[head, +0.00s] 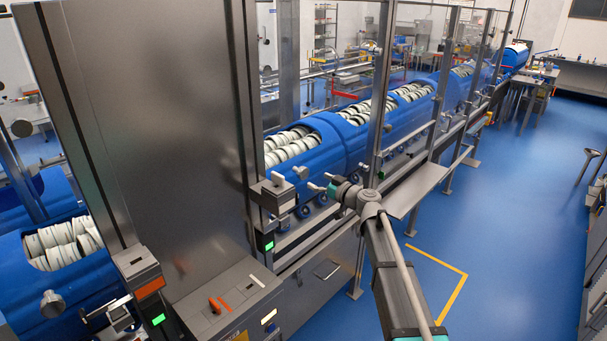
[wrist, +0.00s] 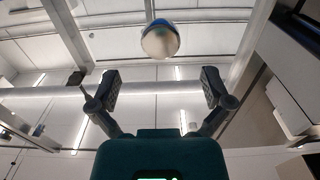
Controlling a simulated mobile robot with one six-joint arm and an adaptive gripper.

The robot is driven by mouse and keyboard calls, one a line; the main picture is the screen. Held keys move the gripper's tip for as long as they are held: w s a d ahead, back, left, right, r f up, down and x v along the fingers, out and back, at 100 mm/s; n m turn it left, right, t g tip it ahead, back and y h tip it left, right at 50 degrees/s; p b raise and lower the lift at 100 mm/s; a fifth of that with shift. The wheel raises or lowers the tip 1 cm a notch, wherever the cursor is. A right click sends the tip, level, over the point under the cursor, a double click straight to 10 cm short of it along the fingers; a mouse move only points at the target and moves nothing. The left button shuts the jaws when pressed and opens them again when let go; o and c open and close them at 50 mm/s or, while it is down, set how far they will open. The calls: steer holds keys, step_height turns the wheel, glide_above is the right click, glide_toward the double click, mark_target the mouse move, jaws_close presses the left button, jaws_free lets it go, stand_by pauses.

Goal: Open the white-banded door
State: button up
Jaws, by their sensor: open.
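A grey latch box (head: 274,196) with a white band (head: 277,180) sits on the front edge of a door in the machine guard in the head view. A round metal knob (head: 301,172) sticks out to the right of it. My gripper (head: 320,182) is just right of the knob, apart from it. In the wrist view a round knob (wrist: 160,40) shows beyond my gripper (wrist: 160,86). The two fingers are spread wide with nothing between them. The door's panel and its hinge side are hard to make out.
A second latch box (head: 141,277) with an orange band (head: 150,288) is at lower left, by a large grey panel (head: 150,120). Blue tub carriers (head: 325,155) with white rolls run behind the guard. A grey shelf (head: 415,189) juts out right of my gripper. Blue floor (head: 510,200) is clear at right.

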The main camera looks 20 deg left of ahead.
mark_target(305, 174)
steer(key=shift+x, duration=3.5)
steer(key=c, duration=1.3)
steer(key=shift+s+d, duration=0.1)
